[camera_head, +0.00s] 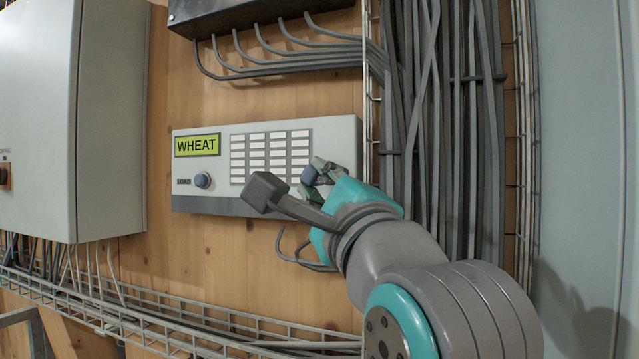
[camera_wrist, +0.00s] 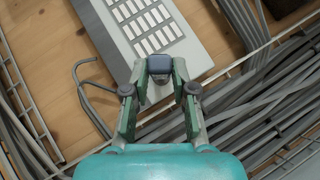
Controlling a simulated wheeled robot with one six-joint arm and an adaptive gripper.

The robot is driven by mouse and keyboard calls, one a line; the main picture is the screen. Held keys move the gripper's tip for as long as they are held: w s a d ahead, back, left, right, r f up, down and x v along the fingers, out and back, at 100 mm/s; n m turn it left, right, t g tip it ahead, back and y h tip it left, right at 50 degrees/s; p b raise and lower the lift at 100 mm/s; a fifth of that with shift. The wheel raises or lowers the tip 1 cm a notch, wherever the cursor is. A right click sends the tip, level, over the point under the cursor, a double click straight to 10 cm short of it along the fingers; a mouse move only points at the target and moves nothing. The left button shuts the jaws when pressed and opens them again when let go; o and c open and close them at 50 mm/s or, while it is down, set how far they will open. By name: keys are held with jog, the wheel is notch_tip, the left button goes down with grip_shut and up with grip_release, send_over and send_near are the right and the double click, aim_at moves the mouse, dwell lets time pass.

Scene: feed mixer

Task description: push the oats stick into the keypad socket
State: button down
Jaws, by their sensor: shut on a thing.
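My gripper (camera_head: 318,171) is shut on a small dark blue block, the stick (camera_head: 309,175), at the lower right of the keypad panel. In the wrist view, the stick (camera_wrist: 160,65) sits between both fingertips (camera_wrist: 160,77) at the panel's end. I cannot read a label on it. The socket is not clearly visible; I cannot tell whether the stick touches the panel or is in a socket.
A grey cabinet (camera_head: 105,120) stands out at the left. Dense grey cables (camera_head: 450,130) run down a wire tray right of the keypad. A dark box (camera_head: 240,12) with cables hangs above. A wire tray (camera_head: 200,330) runs below. Bare wood (camera_head: 200,250) lies beneath the keypad.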

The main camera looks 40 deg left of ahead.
jog(key=shift+w+a, duration=0.25)
jog(key=shift+w, duration=0.7)
dwell(0.6)
jog(key=c, duration=0.9)
grip_release()
jog(key=shift+o, duration=0.2)
jog(key=v, duration=1.2)
